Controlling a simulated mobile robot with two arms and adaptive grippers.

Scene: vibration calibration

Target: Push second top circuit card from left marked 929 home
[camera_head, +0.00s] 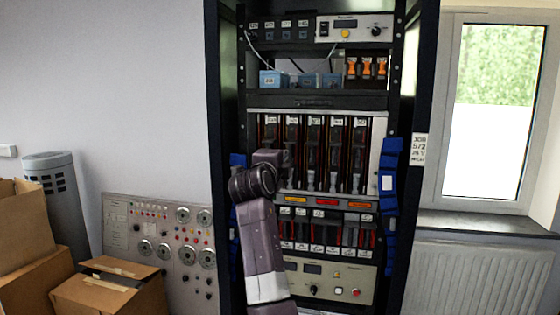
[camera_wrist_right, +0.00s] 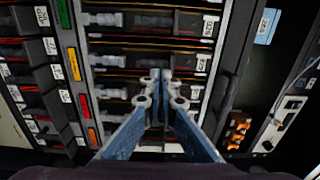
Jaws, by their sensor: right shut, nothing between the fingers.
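The upper row of circuit cards stands upright in the rack in the head view; the second card from the left (camera_head: 292,145) has a small white label at its top, too small to read. My right gripper (camera_wrist_right: 160,76) is shut and empty, its blue fingers together in front of the card fronts. In the wrist view the cards lie sideways, and one labelled card (camera_wrist_right: 203,62) is close to the fingertips. I cannot tell whether the tips touch it. In the head view my right wrist hides the lower left of the row. My left gripper is out of view.
A lower row of cards (camera_head: 316,228) sits under yellow, red and orange strips (camera_head: 327,202). Blue bundles (camera_head: 390,170) flank the rack's frame. A dial panel (camera_head: 165,240) and cardboard boxes (camera_head: 105,290) stand left; a window (camera_head: 495,110) and radiator (camera_head: 475,280) are right.

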